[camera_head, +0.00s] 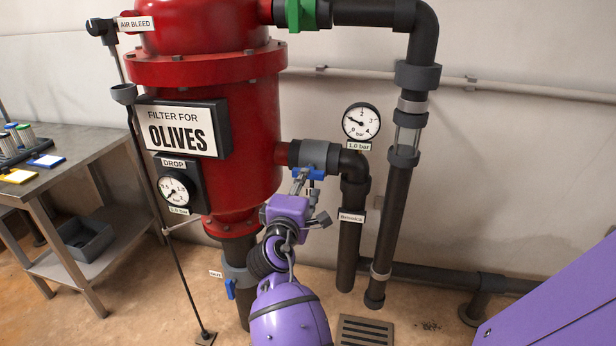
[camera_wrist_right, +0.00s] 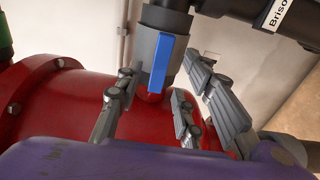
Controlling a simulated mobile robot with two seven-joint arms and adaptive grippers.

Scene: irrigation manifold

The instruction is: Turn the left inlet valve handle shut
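A valve with a grey body (camera_head: 314,153) sits on the short pipe leaving the red filter tank (camera_head: 245,105). Its blue handle (camera_head: 315,173) lies roughly along that pipe. In the right wrist view the blue handle (camera_wrist_right: 161,63) is upright in the picture, in line with the pipe. My right gripper (camera_head: 308,192) is just below the handle in the head view. In the wrist view my right gripper (camera_wrist_right: 160,80) is open, its fingers on either side of the handle with gaps showing. Contact cannot be told. My left gripper is not in view. No label names this valve as the left inlet.
A dark pipe (camera_head: 350,245) drops right of the valve, and a taller pipe (camera_head: 398,200) stands beyond it. A second blue handle (camera_head: 230,288) is on the drain pipe below the tank. A metal table (camera_head: 70,150) stands at left. A floor grate (camera_head: 365,331) lies in front.

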